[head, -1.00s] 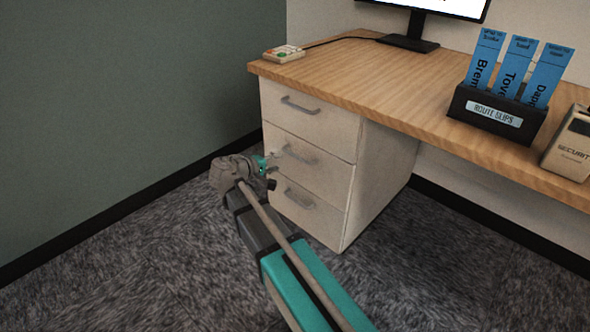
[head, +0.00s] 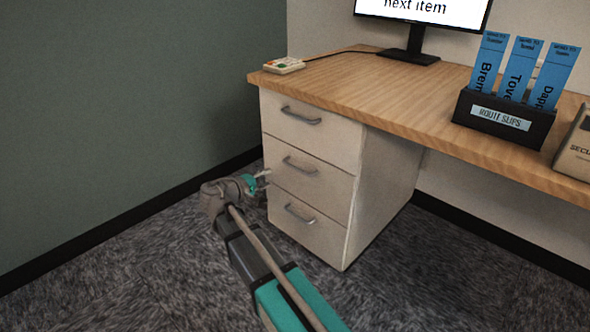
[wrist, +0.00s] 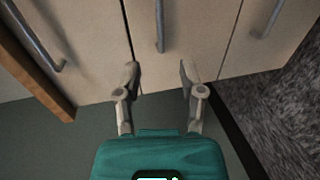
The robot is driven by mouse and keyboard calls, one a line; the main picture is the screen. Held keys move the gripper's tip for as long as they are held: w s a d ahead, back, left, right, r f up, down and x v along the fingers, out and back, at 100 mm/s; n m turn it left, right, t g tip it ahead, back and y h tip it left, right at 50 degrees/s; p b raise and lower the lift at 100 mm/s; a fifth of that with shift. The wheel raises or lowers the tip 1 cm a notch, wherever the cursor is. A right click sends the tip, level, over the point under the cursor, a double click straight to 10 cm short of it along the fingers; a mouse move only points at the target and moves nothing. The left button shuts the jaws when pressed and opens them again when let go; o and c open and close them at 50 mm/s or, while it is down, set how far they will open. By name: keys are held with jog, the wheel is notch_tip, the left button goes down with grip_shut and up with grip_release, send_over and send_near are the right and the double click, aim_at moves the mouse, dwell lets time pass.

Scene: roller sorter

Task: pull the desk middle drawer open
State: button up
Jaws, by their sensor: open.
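The pale desk drawer unit has three drawers, all flush and shut. The middle drawer (head: 325,192) has a grey bar handle (head: 300,166). My gripper (head: 264,178) is open and empty, to the left of the middle handle and in front of the drawer faces. In the wrist view, the middle handle (wrist: 160,25) lies ahead, in line with the gap between the fingertips of my gripper (wrist: 160,74), not between them. The handle's upper part is cut off by the wrist frame.
The top drawer's handle (head: 301,116) and the bottom drawer's handle (head: 299,214) also stick out. The wooden desktop (head: 400,110) overhangs the drawers. A green wall (head: 120,100) stands close on the left. Carpet (head: 150,270) in front is clear.

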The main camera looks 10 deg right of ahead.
aim_at(294, 168)
jog(key=b+x, duration=0.2)
jog(key=x, duration=1.1)
jog(key=shift+w+d+b, duration=0.1)
jog(key=shift+d+b, duration=0.1)
jog(key=shift+b, duration=0.15)
grip_shut()
